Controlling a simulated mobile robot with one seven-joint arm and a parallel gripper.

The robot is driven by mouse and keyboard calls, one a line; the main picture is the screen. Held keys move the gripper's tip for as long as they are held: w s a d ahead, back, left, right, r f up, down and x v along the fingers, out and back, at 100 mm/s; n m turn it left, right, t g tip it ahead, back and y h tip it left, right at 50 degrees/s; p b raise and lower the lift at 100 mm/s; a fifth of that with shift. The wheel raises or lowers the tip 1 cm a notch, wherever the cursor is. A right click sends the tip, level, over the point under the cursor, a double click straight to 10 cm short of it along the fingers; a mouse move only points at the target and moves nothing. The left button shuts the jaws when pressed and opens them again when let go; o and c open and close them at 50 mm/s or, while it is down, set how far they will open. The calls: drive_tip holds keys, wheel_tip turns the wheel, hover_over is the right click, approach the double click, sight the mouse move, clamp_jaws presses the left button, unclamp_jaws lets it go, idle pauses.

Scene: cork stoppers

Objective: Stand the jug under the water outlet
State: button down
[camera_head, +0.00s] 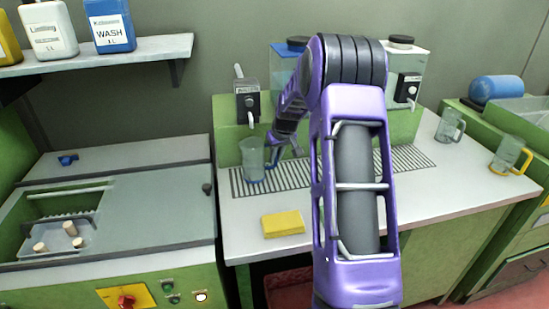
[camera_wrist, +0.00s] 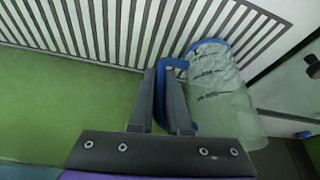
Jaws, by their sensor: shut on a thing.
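A clear jug (camera_head: 252,160) with a blue handle and blue base is at the left end of the slotted drip grate, upright or nearly so. My gripper (camera_head: 285,148) is at its right side, shut on the blue handle. In the wrist view the handle (camera_wrist: 162,92) is between the two fingers, and the jug's clear body (camera_wrist: 225,95) lies to their right. Above the jug is a dark outlet unit (camera_head: 249,103) with a lever and a pale spout. I cannot tell whether the jug's base touches the grate (camera_head: 225,183).
A second outlet (camera_head: 408,88) with a white tank is at the right; a blue tank (camera_head: 284,62) stands behind my arm. A yellow sponge (camera_head: 283,223) lies in front. Two other jugs, one grey-handled (camera_head: 449,127) and one yellow-handled (camera_head: 508,157), stand on the right counter.

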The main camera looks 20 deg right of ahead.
drive_tip(key=shift+f, duration=0.3)
drive_tip(key=c, duration=0.9)
unclamp_jaws()
drive_tip(key=shift+r, duration=0.1)
drive_tip(key=shift+r, duration=0.45)
drive_tip(key=v, duration=1.1)
drive_tip(key=shift+s+r, duration=0.2)
drive_tip(key=shift+r, duration=0.05)
